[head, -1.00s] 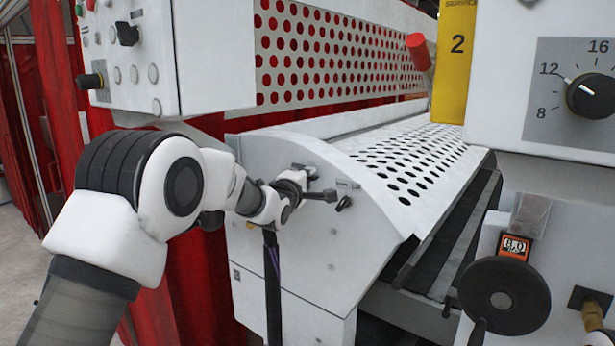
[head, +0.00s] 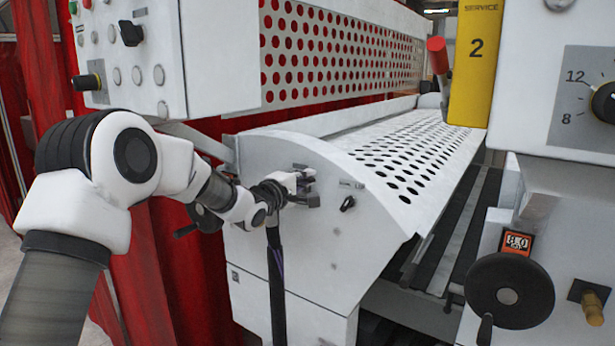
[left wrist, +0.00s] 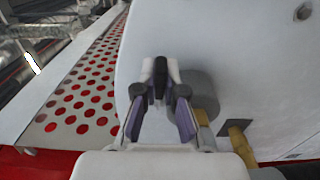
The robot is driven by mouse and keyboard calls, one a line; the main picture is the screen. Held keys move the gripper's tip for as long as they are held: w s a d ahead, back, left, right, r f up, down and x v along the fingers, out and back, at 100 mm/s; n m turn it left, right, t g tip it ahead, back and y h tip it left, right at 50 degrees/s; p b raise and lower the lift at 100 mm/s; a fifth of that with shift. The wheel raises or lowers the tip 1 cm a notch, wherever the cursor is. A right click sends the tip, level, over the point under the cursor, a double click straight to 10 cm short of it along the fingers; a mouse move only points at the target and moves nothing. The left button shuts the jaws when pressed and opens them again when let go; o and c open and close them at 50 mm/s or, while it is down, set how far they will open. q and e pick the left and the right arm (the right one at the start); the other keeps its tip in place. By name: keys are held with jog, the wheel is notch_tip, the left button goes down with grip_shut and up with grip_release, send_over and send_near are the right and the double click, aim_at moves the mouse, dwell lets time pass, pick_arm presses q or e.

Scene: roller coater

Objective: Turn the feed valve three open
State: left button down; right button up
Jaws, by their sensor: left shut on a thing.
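My left gripper (head: 303,183) reaches from the left to the white end panel of the perforated hood. In the left wrist view its fingers (left wrist: 160,84) are shut on a small dark handle (left wrist: 160,78), upright between the tips. I take it to be a feed valve's handle; no number is legible. The fingers hide most of it in the head view. My right gripper is not in view.
A black handwheel (head: 510,291) with an orange counter (head: 517,242) stands at lower right. A control box (head: 130,60) hangs at upper left, and a yellow post (head: 477,62) marked 2 at upper right. In the left wrist view a grey cylinder (left wrist: 200,90) is close to the fingers.

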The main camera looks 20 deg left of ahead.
pick_arm(q)
jog(key=c, duration=1.2)
grip_release()
jog(key=shift+d, duration=0.1)
jog(key=shift+c, duration=0.2)
jog(key=shift+w+d, duration=0.15)
jog(key=v, duration=1.2)
